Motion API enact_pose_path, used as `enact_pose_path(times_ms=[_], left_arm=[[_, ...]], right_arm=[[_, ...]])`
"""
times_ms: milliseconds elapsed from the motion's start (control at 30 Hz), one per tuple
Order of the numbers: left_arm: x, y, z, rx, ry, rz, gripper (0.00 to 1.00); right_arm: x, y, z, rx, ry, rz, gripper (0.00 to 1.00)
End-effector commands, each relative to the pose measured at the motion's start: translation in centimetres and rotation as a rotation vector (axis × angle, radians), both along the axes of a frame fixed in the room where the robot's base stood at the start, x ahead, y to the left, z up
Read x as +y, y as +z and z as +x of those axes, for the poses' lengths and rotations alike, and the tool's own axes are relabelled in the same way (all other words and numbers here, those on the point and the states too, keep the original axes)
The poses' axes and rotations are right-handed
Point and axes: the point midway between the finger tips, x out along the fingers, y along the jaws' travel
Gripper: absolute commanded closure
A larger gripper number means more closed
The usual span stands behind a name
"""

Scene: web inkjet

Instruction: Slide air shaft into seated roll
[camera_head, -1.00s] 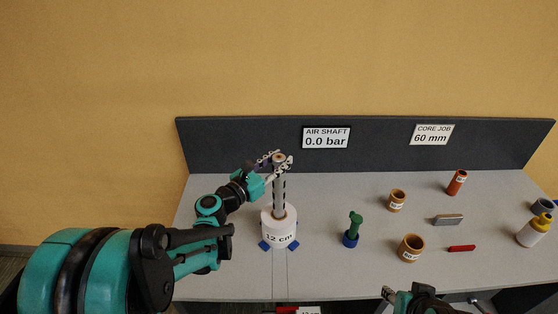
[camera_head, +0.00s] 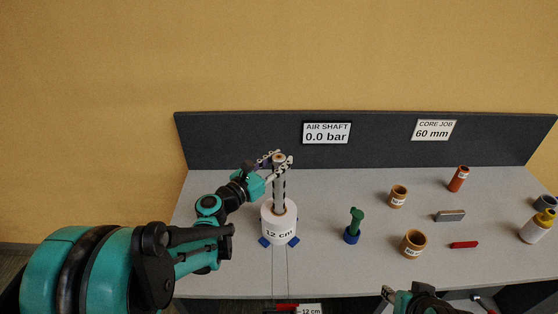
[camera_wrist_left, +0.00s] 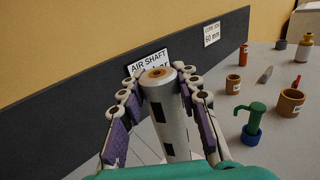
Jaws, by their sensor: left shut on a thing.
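The air shaft (camera_head: 279,190) is a grey upright cylinder with dark slots and an orange-brown top. How deep the shaft sits is hidden by the roll. My right gripper (camera_head: 388,294) shows only partly at the bottom edge, and its jaws are unclear.
A green hand pump (camera_head: 356,220) in a blue base stands right of the roll. A dark back panel (camera_head: 240,142) shows 0.0 bar.

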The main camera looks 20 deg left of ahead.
Motion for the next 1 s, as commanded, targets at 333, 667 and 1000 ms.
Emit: enact_pose_path(times_ms=[333, 667, 1000], left_arm=[[0.0, -0.8, 0.0, 0.0, 0.0, -0.001, 1.0], [0.0, -1.6, 0.0, 0.0, 0.0, -0.001, 1.0], [0.0, -2.4, 0.0, 0.0, 0.0, -0.001, 1.0]], right_arm=[[0.0, -0.8, 0.0, 0.0, 0.0, 0.0, 0.6], [0.0, -1.5, 0.0, 0.0, 0.0, 0.0, 0.6], [0.0, -2.2, 0.0, 0.0, 0.0, 0.0, 0.6]])
